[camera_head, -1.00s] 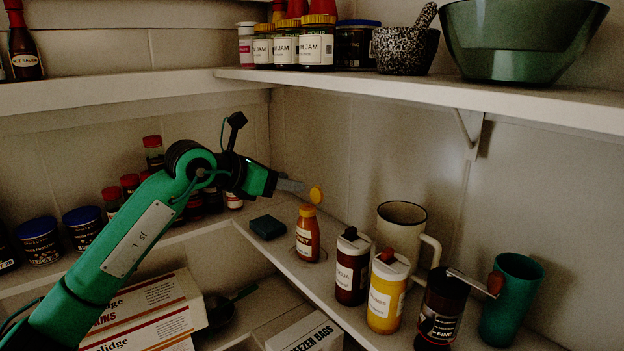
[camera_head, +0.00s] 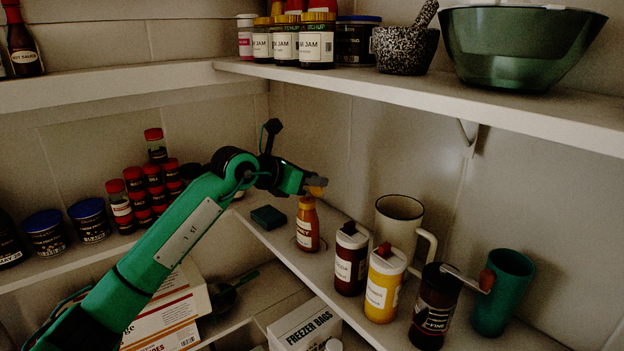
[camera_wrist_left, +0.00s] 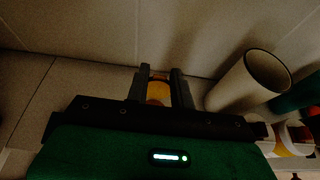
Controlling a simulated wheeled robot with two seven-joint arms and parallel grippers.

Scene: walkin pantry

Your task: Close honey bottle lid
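The honey bottle (camera_head: 307,230) stands upright on the right-hand middle shelf, near the corner. It is amber with a white label. Its yellow-orange lid (camera_head: 316,190) stands raised above the bottle's neck, partly hidden by my left gripper. My left gripper (camera_head: 314,184) is right at the raised lid, above the bottle. In the left wrist view the fingers (camera_wrist_left: 160,88) are apart, with the yellow lid (camera_wrist_left: 158,92) showing between them. Whether either finger touches the lid I cannot tell. My right gripper is in neither view.
A dark green box (camera_head: 268,217) lies left of the bottle. A dark red bottle (camera_head: 350,262), a yellow bottle (camera_head: 382,290), a cream mug (camera_head: 398,225), a pepper grinder (camera_head: 433,315) and a green cup (camera_head: 500,295) stand to the right. The upper shelf (camera_head: 380,95) overhangs.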

